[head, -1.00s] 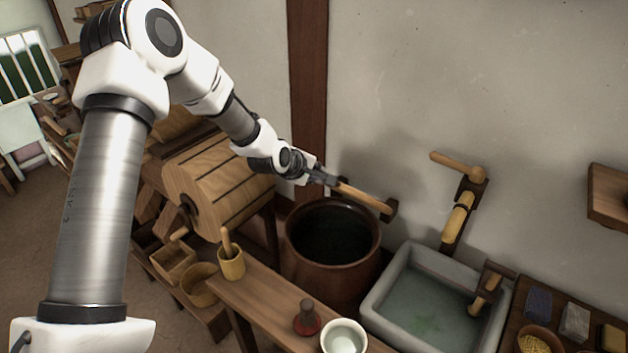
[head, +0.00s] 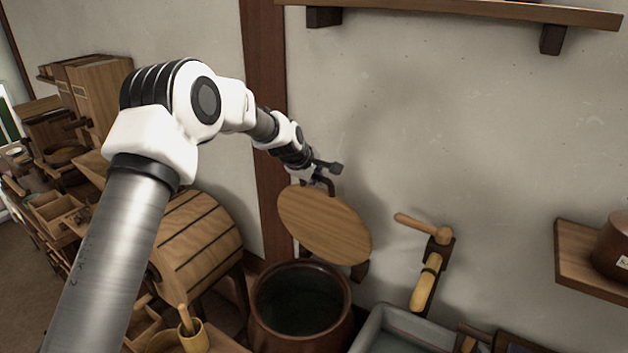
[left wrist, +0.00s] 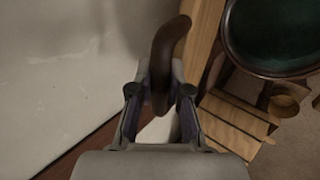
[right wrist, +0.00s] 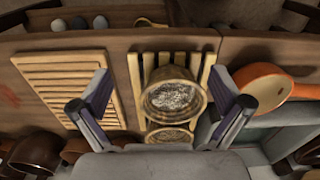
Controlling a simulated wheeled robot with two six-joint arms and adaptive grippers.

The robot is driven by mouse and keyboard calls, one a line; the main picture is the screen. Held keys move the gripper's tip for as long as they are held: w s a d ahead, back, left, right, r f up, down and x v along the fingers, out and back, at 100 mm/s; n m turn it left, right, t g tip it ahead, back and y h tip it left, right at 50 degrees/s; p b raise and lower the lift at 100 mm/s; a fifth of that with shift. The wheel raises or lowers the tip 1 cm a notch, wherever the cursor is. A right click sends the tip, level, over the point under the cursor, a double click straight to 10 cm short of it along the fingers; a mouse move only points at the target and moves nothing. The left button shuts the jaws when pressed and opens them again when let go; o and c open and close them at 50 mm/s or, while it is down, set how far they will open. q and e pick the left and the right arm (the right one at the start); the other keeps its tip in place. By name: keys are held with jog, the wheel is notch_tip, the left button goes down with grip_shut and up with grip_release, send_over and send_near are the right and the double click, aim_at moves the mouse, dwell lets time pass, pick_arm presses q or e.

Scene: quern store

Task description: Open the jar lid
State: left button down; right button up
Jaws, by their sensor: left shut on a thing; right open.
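The jar (head: 262,318) is a large brown vessel on the floor by the wall, its mouth open and dark inside. The jar's rim also shows in the left wrist view (left wrist: 232,55). The round wooden lid (head: 325,225) is off the jar, held steeply tilted above and behind its mouth, apart from it. My left gripper (head: 322,172) is shut on the lid's dark curved handle (left wrist: 163,62). The lid shows as a wooden strip in the left wrist view (left wrist: 203,45). My right gripper (right wrist: 161,88) is open and empty, seen only in the right wrist view.
A wooden slatted drum (head: 200,240) stands left of the jar. A stone basin (head: 385,335) and wooden wall tap (head: 425,285) are to its right. A shelf (head: 590,265) juts from the right wall. Below my right gripper is a round container (right wrist: 172,98).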

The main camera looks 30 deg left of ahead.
pick_arm(q)
jog(key=shift+w, duration=0.1)
jog(key=c, duration=1.1)
grip_release()
jog(key=shift+r, duration=0.1)
jog(key=v, duration=1.2)
